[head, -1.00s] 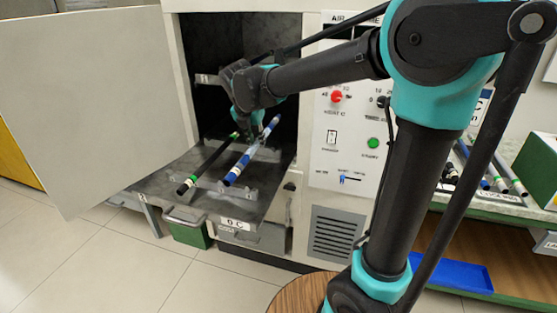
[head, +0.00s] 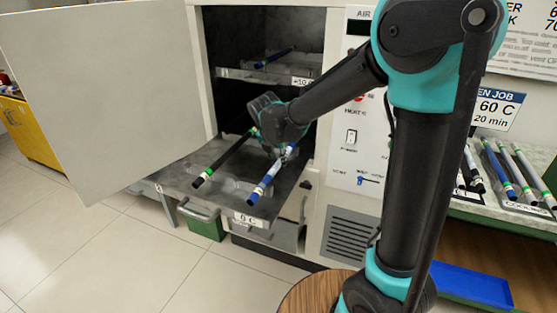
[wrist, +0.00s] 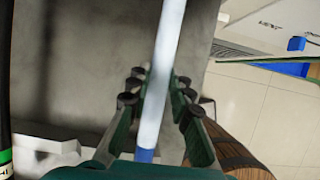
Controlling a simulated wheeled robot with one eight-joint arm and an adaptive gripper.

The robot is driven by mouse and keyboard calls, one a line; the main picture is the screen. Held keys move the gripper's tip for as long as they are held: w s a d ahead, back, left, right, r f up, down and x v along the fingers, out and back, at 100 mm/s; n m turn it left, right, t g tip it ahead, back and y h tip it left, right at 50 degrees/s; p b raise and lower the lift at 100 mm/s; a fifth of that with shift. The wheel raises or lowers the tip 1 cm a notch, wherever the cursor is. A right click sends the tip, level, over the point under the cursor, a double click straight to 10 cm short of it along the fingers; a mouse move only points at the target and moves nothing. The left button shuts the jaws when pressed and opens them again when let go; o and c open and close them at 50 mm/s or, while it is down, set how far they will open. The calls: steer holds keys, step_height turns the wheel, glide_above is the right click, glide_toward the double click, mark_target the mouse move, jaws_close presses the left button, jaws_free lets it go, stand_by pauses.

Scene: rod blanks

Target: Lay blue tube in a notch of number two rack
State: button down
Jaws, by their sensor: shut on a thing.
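The blue tube (head: 265,183) has white stretches and a blue end near the front edge of the pulled-out shelf. My gripper (head: 284,152) is shut on it, partly hidden behind my wrist. In the wrist view the tube's white stretch (wrist: 164,75) runs between the fingers (wrist: 158,98), with a blue band near the palm. A black tube with a green band (head: 222,160) lies to its left on the shelf (head: 180,178). Whether the blue tube touches a support cannot be told. No number two mark is clearly readable.
The open cabinet door (head: 100,90) stands at left. An upper shelf (head: 262,76) above my gripper holds another blue tube (head: 273,58). The control panel (head: 352,135) is close on the right. Several tubes lie on the right counter (head: 520,200).

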steer(key=c, duration=1.4)
jaws_free()
steer(key=shift+f, duration=0.1)
steer(key=shift+o, duration=0.2)
steer(key=v, duration=1.2)
steer(key=s+d+f+m, duration=0.3)
steer(key=d+f+m, duration=0.2)
steer(key=d+m, duration=0.3)
steer(key=s+d+f+m, duration=0.3)
steer(key=d+f+m, duration=0.2)
steer(key=d+m, duration=0.3)
steer(key=s+d+f+m+y, duration=0.1)
steer(key=s+d+f+m, duration=0.7)
steer(key=m, duration=0.8)
steer(key=shift+s+d+f+y, duration=0.25)
steer(key=shift+s+d+y, duration=0.1)
steer(key=shift+s, duration=0.75)
